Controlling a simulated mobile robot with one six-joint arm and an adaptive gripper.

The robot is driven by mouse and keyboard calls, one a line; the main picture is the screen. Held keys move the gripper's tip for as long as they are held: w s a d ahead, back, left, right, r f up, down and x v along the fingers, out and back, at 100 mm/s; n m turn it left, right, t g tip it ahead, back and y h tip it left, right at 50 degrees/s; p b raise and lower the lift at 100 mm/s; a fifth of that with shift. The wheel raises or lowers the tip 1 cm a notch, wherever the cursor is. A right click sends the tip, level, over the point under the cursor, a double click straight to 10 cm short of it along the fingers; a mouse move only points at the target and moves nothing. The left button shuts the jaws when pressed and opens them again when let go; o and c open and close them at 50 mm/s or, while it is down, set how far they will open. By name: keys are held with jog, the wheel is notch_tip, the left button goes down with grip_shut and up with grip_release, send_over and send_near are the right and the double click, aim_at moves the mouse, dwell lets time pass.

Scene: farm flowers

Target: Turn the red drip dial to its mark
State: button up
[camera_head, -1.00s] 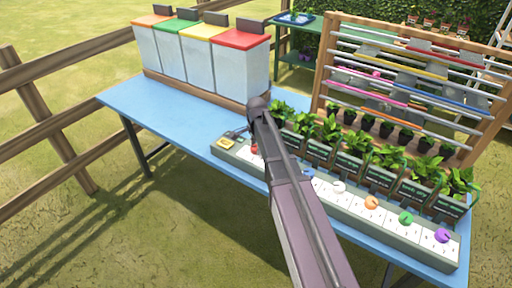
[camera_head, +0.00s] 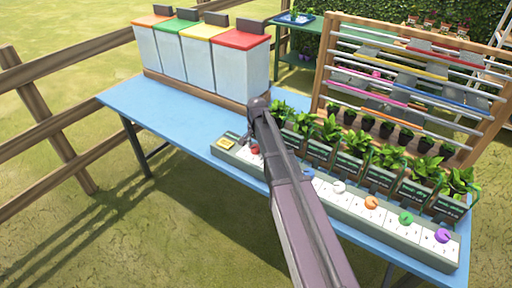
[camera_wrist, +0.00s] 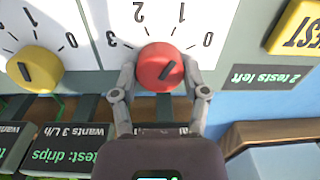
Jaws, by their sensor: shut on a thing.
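The red dial (camera_wrist: 160,67) sits on a white scale plate (camera_wrist: 160,20) marked 0 to 3, seen upside down in the wrist view. My gripper (camera_wrist: 160,82) is shut on the red dial, one finger on each side. In the head view the dial (camera_head: 255,150) is small and partly hidden by my arm. No separate target mark can be made out.
A yellow dial (camera_wrist: 34,69) is close beside the red one. A yellow TEST button (camera_wrist: 297,28) and a "2 tests left" sign (camera_wrist: 267,77) are on the other side. Potted plants (camera_head: 355,150) stand behind the panel (camera_head: 345,208); lidded bins (camera_head: 240,70) stand at the table's back.

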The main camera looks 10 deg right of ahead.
jog(key=shift+n, duration=0.8)
jog(key=o, duration=1.1)
jog(key=shift+o, duration=0.2)
jog(key=shift+m, duration=0.3)
